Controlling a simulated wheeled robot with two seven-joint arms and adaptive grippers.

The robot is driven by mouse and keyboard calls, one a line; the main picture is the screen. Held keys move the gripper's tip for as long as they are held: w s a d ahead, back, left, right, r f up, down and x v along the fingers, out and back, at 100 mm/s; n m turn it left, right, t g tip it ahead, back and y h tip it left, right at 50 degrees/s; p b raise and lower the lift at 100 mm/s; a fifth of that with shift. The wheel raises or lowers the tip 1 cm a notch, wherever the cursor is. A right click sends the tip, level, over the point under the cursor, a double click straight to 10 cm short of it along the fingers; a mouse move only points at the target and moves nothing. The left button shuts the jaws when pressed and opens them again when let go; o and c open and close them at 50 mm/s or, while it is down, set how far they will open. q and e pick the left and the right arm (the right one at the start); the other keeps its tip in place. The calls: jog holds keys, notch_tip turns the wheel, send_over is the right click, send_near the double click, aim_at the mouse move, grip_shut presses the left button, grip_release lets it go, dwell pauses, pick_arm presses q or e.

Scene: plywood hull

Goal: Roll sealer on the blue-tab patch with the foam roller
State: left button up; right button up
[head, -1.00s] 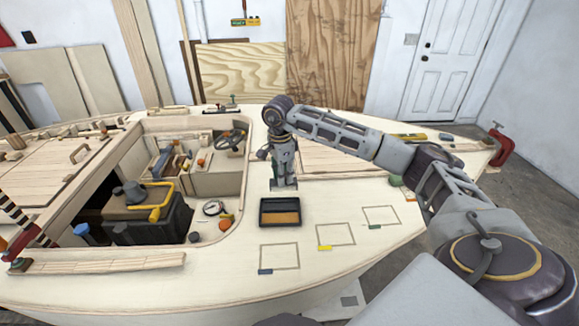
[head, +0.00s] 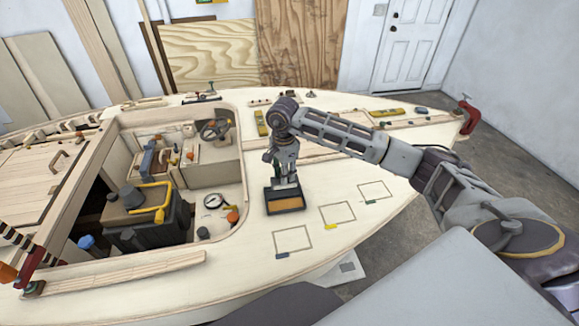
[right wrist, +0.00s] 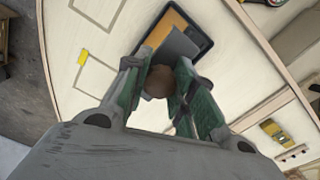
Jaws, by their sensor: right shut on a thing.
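My right gripper (head: 284,172) points down over the dark sealer tray (head: 270,207), which holds amber sealer. In the right wrist view its fingers (right wrist: 160,85) are shut on the brown rounded handle of the foam roller (right wrist: 180,45). The roller's grey head lies over the tray (right wrist: 205,38); I cannot tell whether it touches the sealer. The blue-tab patch (head: 293,240) is a bare outlined square on the deck, right of and nearer than the tray, with its blue tab (head: 282,255) at the near left corner. My left gripper is out of view.
The yellow-tab patch (head: 338,213) and green-tab patch (head: 372,190) lie farther right. Left of the tray is the open cockpit with a black box (head: 147,222) with a yellow handle, a gauge (head: 213,200) and an orange ball (head: 233,216). Deck around the patches is clear.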

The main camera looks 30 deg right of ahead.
aim_at(285, 187)
jog(key=shift+s, duration=0.15)
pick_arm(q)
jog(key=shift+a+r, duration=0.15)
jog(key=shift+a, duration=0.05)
pick_arm(e)
jog(key=shift+f, duration=0.1)
jog(key=shift+f+b, duration=1.25)
jog(key=shift+f, duration=1.75)
jog(key=shift+f+b, duration=1.05)
jog(key=shift+f, duration=0.35)
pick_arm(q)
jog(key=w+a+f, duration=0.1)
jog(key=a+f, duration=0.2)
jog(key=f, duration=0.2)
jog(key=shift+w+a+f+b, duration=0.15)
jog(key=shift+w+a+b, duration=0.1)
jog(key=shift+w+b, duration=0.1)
pick_arm(e)
jog(key=shift+f, duration=0.1)
